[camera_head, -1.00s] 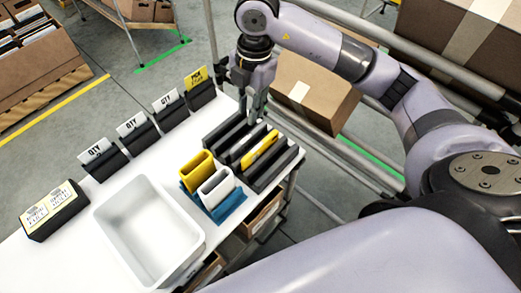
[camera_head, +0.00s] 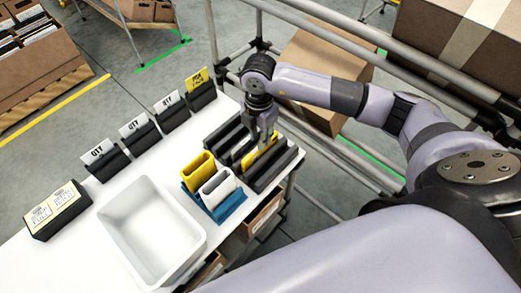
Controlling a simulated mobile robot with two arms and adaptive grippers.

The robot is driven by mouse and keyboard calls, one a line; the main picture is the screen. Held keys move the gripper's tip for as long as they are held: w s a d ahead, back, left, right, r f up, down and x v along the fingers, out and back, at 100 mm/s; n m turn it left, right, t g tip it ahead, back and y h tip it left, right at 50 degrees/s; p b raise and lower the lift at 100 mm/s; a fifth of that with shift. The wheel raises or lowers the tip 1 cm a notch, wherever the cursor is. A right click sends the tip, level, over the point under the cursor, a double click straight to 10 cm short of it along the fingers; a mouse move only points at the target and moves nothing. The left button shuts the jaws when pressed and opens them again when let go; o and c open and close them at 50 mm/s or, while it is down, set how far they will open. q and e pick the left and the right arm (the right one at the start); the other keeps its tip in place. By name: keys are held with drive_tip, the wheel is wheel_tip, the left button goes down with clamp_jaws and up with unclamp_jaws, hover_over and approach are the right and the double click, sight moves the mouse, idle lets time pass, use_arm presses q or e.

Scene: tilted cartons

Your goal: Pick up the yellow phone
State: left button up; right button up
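The yellow phone (camera_head: 259,154) stands on edge in a slot of the black rack (camera_head: 272,177) at the right side of the white table. My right gripper (camera_head: 264,141) points down at the yellow phone and hides part of its upper right portion. Its fingers are small and dark here, so I cannot tell whether they are apart or touching the phone. My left gripper does not show.
A white bin (camera_head: 151,225) stands on the table. Beside the rack are a yellow holder (camera_head: 197,171) and a white holder (camera_head: 217,187) on a blue base (camera_head: 227,209). Several black card stands line the far edge. Metal rails run behind my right arm.

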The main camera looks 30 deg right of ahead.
wheel_tip(320, 180, down, 4)
drive_tip(key=shift+s+a+f, duration=0.1)
drive_tip(key=shift+s, duration=0.05)
drive_tip(key=shift+c, duration=0.2)
clamp_jaws()
